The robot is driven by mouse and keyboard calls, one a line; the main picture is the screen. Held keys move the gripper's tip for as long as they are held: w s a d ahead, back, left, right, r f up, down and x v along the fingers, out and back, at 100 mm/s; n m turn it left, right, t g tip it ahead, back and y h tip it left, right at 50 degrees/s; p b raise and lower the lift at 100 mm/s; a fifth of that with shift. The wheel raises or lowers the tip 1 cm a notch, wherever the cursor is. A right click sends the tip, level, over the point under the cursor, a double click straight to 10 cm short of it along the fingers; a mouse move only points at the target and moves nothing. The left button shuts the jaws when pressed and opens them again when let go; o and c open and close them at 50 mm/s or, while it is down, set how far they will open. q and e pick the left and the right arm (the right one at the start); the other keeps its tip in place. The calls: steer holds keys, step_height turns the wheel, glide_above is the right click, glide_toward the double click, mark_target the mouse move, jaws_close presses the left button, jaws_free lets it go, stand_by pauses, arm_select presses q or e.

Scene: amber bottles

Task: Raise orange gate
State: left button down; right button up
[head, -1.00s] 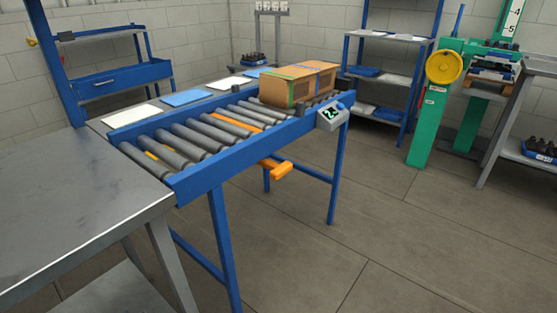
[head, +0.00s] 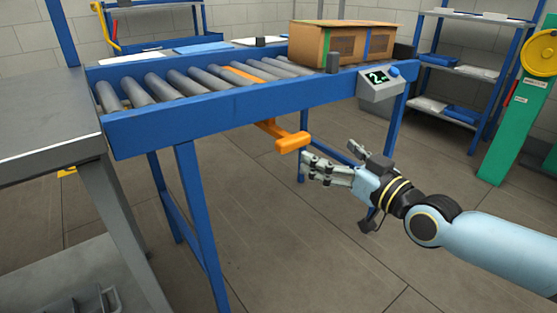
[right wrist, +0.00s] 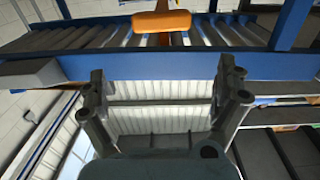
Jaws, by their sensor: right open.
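The orange gate shows as a strip (head: 240,75) lying between the rollers of the blue conveyor (head: 230,110), about level with them. Its orange handle (head: 293,142) sticks out below the conveyor's front rail. My right gripper (head: 328,156) is open and empty, just to the right of the handle and slightly lower, apart from it. In the right wrist view the handle (right wrist: 161,21) is at the top, beyond the spread fingers (right wrist: 164,88). My left gripper is not in view.
A cardboard box (head: 342,43) sits on the rollers at the conveyor's right end. A display unit (head: 379,84) reading 2 hangs on the front rail above my right gripper. A grey table (head: 40,110) adjoins the conveyor's left end. The floor in front is clear.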

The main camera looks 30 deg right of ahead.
mark_target(298, 144)
steer(key=shift+n+y, duration=0.3)
steer(key=shift+n, duration=0.1)
steer(key=w+f+b, duration=0.1)
steer(key=w+b, duration=0.1)
steer(key=w, duration=0.1)
steer(key=w+f+b, duration=0.1)
steer(key=w+b, duration=0.1)
steer(key=shift+w+a+f, duration=0.2)
steer(key=shift+w+f, duration=0.05)
steer(key=shift+f, duration=0.1)
steer(key=w+b, duration=0.1)
steer(key=w, duration=0.4)
steer(key=shift+a+b, duration=0.2)
steer(key=shift+b, duration=0.2)
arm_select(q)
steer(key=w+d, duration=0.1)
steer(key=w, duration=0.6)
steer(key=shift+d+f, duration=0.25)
arm_select(e)
steer(key=shift+w+r, duration=0.15)
steer(key=shift+w, duration=0.2)
